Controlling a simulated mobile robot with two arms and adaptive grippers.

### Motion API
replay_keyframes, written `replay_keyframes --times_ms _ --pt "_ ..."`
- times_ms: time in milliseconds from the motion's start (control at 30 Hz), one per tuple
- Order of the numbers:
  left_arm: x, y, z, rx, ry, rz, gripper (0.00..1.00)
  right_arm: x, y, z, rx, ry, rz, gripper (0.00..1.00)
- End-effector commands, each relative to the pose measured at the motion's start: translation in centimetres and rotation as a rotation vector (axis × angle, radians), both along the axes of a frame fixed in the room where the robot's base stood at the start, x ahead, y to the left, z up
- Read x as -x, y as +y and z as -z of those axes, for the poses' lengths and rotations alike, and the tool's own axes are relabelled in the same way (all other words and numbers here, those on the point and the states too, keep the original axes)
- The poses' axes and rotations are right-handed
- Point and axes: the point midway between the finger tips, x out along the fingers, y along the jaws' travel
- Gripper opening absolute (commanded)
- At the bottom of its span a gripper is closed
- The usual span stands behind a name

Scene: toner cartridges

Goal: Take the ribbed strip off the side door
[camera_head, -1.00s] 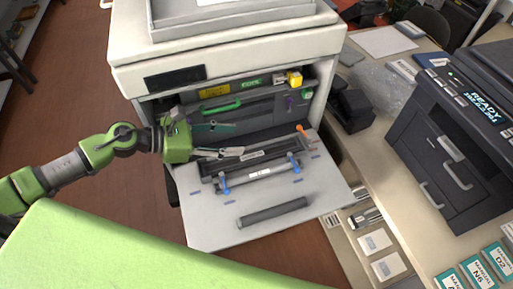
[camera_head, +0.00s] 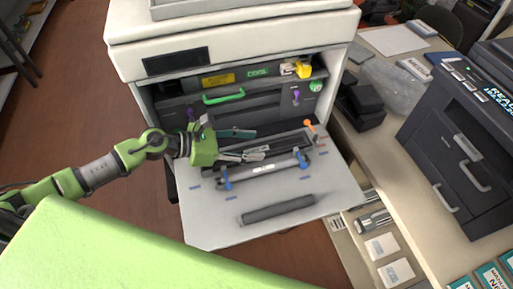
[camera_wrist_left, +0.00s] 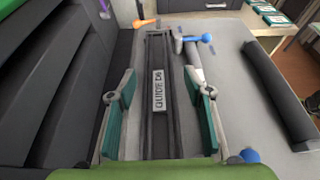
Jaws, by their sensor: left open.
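The side door (camera_head: 335,185) of the large printer is folded down flat like a shelf. The dark ribbed strip (camera_head: 288,141) lies on it near the hinge side, partly hidden by my left gripper. In the left wrist view, the strip (camera_wrist_left: 160,122) runs away from me and bears a label reading "GUIDE D6". My left gripper (camera_head: 262,145) is open over the strip. In the wrist view, its teal-and-grey fingers (camera_wrist_left: 160,75) stand on either side of the strip, with visible gaps. I cannot tell how far above the door they are. My right gripper is not seen.
A pale bar (camera_head: 263,168) with blue levers lies just beside the strip. An orange lever (camera_head: 310,126) stands by the strip's far end. A dark roller (camera_head: 278,209) lies nearer the door's outer edge. The printer's open bay (camera_head: 220,105) is behind.

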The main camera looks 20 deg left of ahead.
Motion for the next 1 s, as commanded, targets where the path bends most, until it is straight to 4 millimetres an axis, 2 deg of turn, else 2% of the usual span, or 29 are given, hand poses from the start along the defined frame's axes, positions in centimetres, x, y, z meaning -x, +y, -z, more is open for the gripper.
replay_keyframes --times_ms 33,367,567,700,1000 --pt "-0.5 -0.6 -0.1 0.003 -0.001 -0.001 0.47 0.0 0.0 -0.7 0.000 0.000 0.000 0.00" --pt "-1.7 -2.3 1.0 0.002 0.000 0.000 0.47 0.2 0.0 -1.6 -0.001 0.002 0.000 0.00" --pt "-3.2 -4.1 1.8 0.003 0.000 -0.001 0.47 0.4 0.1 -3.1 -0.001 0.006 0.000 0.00" --pt "-3.9 -5.2 2.6 0.002 -0.001 -0.001 0.47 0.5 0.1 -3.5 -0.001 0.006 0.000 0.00" --pt "-4.2 -5.5 3.1 -0.002 -0.001 -0.001 0.47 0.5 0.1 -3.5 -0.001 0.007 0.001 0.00"
